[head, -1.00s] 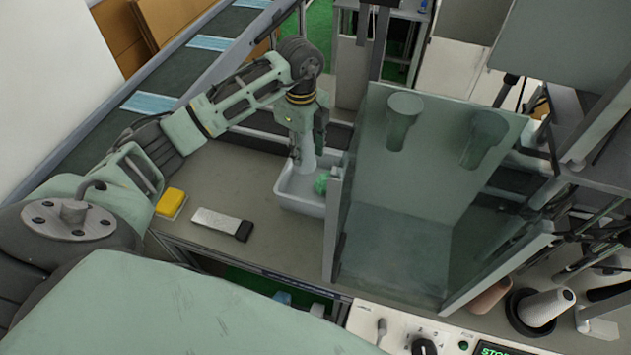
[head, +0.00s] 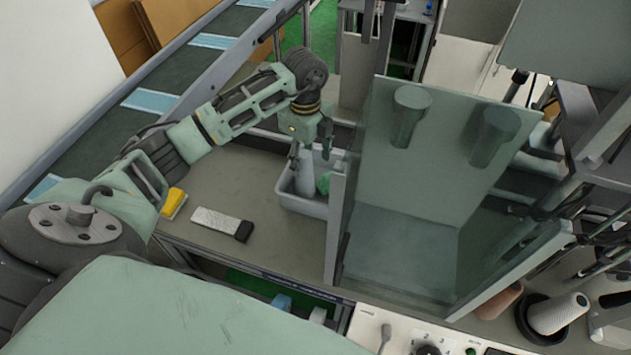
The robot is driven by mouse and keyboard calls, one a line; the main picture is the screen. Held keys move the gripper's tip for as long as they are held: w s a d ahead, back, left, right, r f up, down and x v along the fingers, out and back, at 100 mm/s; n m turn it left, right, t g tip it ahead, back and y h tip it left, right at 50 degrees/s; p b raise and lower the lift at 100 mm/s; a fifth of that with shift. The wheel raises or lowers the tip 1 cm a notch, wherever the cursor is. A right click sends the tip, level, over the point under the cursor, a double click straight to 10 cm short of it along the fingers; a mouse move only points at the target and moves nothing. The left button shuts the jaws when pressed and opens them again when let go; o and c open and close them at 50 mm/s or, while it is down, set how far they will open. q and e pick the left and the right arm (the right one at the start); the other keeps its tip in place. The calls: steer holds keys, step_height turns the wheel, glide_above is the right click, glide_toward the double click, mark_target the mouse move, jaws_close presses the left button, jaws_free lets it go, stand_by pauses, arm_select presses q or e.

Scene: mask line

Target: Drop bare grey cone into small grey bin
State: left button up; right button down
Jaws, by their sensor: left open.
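The small grey bin (head: 303,204) stands on the worktop, left of the clear guard panel. The bare grey cone (head: 305,172) is in the bin, leaning upright against its inside, with its upper end near my fingers. A green item (head: 323,183) lies in the bin beside it. My left gripper (head: 310,148) is open just above the bin, pointing down. Whether a finger still touches the cone cannot be told. My right gripper is not in view.
A yellow block (head: 174,203) and a white-and-black bar (head: 222,223) lie on the worktop left of the bin. The clear guard (head: 410,170) stands close on the right.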

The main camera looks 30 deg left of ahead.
arm_select(q)
step_height(320, 180, up, 12)
stand_by(0.6)
steer(key=shift+f, duration=0.1)
stand_by(0.4)
